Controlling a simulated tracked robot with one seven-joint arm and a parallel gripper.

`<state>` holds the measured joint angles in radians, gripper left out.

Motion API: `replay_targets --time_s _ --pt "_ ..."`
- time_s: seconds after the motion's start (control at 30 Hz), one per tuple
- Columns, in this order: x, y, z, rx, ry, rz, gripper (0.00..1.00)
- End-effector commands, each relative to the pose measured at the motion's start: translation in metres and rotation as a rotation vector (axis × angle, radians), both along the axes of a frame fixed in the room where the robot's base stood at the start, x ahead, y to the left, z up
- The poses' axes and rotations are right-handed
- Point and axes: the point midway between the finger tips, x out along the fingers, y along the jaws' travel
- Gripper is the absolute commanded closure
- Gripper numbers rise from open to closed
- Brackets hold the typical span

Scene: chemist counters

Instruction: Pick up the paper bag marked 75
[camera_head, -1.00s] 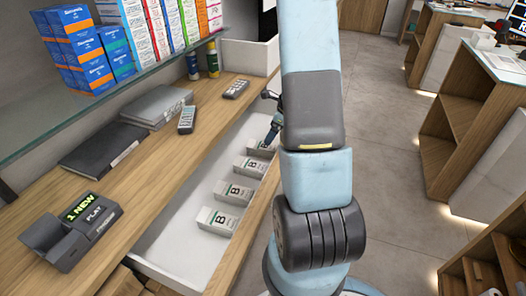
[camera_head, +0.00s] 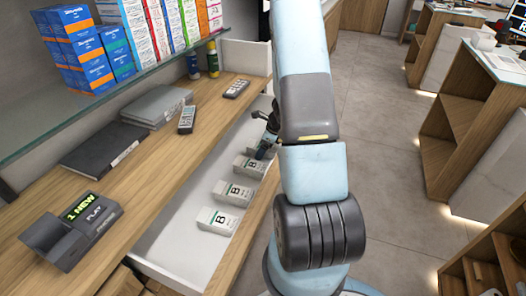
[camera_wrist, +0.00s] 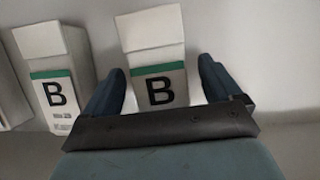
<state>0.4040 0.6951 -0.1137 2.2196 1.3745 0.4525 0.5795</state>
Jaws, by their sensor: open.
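No paper bag marked 75 shows in either view. My gripper (camera_head: 263,152) is open and low over the open white drawer (camera_head: 180,246). In the wrist view my gripper's two dark blue fingers (camera_wrist: 158,78) stand on either side of a white box with a green stripe and a black B (camera_wrist: 153,45). I cannot tell whether they touch it. A second B box (camera_wrist: 55,70) stands to its left, outside the fingers. In the head view several such boxes (camera_head: 218,220) stand in a row along the drawer, and my gripper partly hides the far end.
A wooden counter (camera_head: 150,170) left of the drawer bears a dark device reading "1 NEW" (camera_head: 75,226), a black folder (camera_head: 103,150), grey cases (camera_head: 157,106) and two handsets (camera_head: 187,120). A glass shelf with medicine boxes (camera_head: 75,45) overhangs it. Grey floor (camera_head: 390,150) lies clear on the right.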

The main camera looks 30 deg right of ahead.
Motion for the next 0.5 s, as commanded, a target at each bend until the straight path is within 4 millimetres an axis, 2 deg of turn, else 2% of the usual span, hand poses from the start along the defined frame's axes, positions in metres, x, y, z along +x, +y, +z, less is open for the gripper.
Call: replay_targets --time_s 0.23,0.5 --pt "0.0006 0.0001 -0.0009 -0.001 -0.001 0.0 0.08" --pt "0.0005 -0.0001 -0.0007 -0.001 -0.001 0.0 0.33"
